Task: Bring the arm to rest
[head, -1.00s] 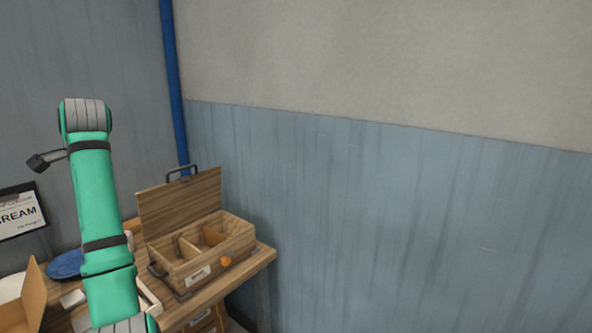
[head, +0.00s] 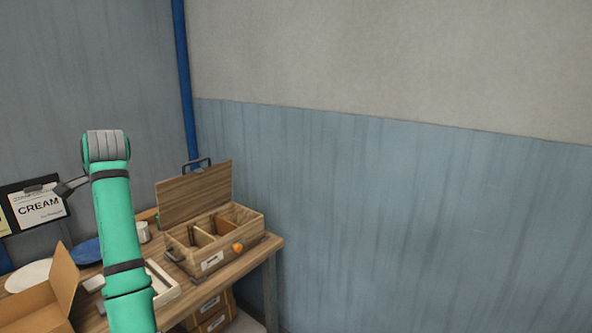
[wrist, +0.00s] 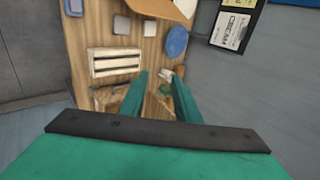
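My green arm (head: 118,235) stands raised on the left side of the head view, in front of the wooden table. My gripper (wrist: 160,100) shows in the wrist view, its two green fingers apart with a gap between them. Nothing is visible between the fingers except the table and items far below. The gripper's fingers cannot be made out in the head view.
The table (head: 255,258) holds an open wooden box (head: 212,262), a cardboard box (head: 62,284), a blue plate (head: 88,251), a white plate (head: 28,275) and a pale slatted rack (wrist: 115,63). A CREAM sign (head: 38,207) stands behind. The right side is bare wall.

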